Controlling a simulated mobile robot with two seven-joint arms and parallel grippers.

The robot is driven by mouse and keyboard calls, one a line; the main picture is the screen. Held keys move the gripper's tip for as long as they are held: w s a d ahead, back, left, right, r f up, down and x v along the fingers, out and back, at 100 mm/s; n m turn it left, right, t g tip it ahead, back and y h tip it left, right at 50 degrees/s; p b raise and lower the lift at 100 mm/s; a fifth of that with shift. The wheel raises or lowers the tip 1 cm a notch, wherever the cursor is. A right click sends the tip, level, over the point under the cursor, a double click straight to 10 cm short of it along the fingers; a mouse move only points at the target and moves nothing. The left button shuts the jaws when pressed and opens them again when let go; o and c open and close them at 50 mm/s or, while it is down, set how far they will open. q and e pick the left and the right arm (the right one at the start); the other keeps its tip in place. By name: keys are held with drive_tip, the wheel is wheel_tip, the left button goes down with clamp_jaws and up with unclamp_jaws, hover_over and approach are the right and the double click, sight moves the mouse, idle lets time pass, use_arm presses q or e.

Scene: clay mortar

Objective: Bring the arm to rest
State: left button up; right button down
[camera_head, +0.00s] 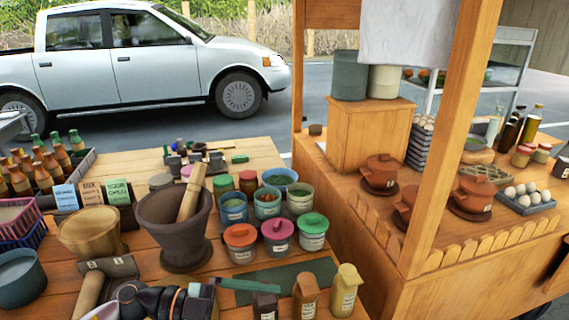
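My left arm comes in low at the bottom left, over the front of the wooden table. Its dark gripper (205,291) points right, low in front of the clay mortar (176,236). A thin teal strip (245,285) extends right from its tip; I cannot tell whether it is held or lies behind. The finger gap does not show clearly. The mortar stands upright with a wooden pestle (190,192) leaning in it, apart from the gripper. I cannot make out my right gripper.
Lidded jars (278,235) stand right of the mortar. Small bottles (306,296) stand at the front edge, close right of the gripper. A wooden bowl (92,232) and a blue-grey bowl (20,278) are at left. A wooden stall (420,270) with a post stands at right.

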use_arm(q)
drive_tip(key=w+a+f+n+t+y, duration=0.45)
drive_tip(key=f+n+t, duration=0.25)
drive_tip(key=n+t, duration=0.85)
drive_tip(key=s+a+f+n+g+y, duration=0.3)
drive_tip(key=s+f, duration=0.5)
drive_tip(key=f, duration=0.3)
drive_tip(key=s+a+f+n+g+y, duration=0.3)
drive_tip(key=s+a+f+y, duration=0.2)
drive_tip(key=f, duration=0.6)
drive_tip(key=s+y, duration=0.2)
drive_tip(key=shift+s+a+f, duration=0.2)
drive_tip(key=shift+s, duration=0.2)
